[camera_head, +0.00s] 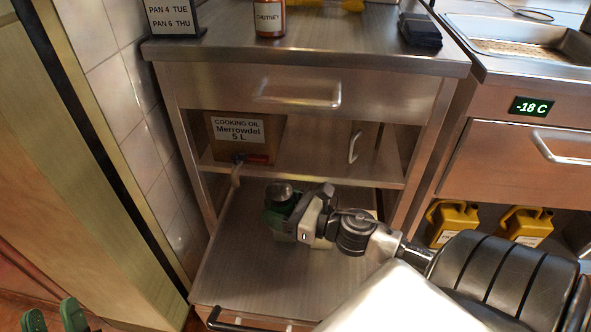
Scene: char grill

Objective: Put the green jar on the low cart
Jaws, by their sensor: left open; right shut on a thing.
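The green jar (280,193), dark green with a grey lid, is upright near the back of the low cart's top. My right gripper (285,217) reaches in from the right and is shut on it, hiding much of its body. I cannot tell whether the jar's base touches the cart. The low cart (230,268) has a flat brown-grey top, partly under the counter, with a dark handle at its front edge. My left gripper (52,317) is open and empty at the bottom left, with green fingertips, away from the jar.
A shelf with a cooking oil box (237,137) and its hanging spout is just behind the jar. The steel counter (330,50) overhangs above. A tiled wall (135,110) is on the left. Yellow jugs (452,220) stand at right. The cart's front left is clear.

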